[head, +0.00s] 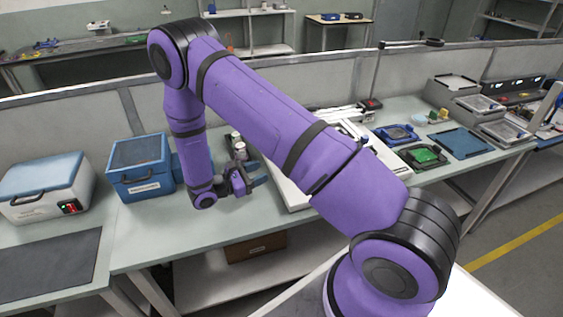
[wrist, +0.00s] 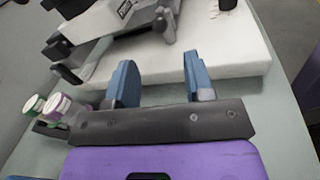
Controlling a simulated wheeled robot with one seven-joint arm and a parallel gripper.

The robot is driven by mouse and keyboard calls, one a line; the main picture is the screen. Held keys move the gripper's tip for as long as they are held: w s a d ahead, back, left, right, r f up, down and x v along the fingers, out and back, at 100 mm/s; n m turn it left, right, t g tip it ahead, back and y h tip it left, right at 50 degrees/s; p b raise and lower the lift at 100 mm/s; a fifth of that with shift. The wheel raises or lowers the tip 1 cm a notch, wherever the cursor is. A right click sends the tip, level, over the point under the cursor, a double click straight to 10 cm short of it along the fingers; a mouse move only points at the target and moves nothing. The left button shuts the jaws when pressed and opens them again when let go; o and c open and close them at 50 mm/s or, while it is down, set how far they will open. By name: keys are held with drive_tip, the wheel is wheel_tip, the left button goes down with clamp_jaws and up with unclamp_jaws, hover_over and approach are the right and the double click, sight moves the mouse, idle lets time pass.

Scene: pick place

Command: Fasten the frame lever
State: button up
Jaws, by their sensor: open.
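My gripper (wrist: 158,80) is open, with its two blue fingers apart and nothing between them. In the head view my gripper (head: 250,178) hangs over the front of the bench, left of a white frame device. In the wrist view the device's white base (wrist: 225,52) lies just beyond the fingertips. A grey and white mechanism (wrist: 120,20) with dark clamp-like parts stands on this base. I cannot tell which part is the frame lever.
Two small capped containers (wrist: 48,104) stand left of my gripper. A blue box (head: 140,168) and a blue-lidded white cooler (head: 45,185) stand to the left. A green board in a black tray (head: 423,156) and a blue mat (head: 460,143) lie to the right.

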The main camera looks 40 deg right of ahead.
drive_tip(key=d, duration=0.7)
drive_tip(key=s+d, duration=0.1)
drive_tip(key=d, duration=0.2)
drive_tip(key=shift+d, duration=0.25)
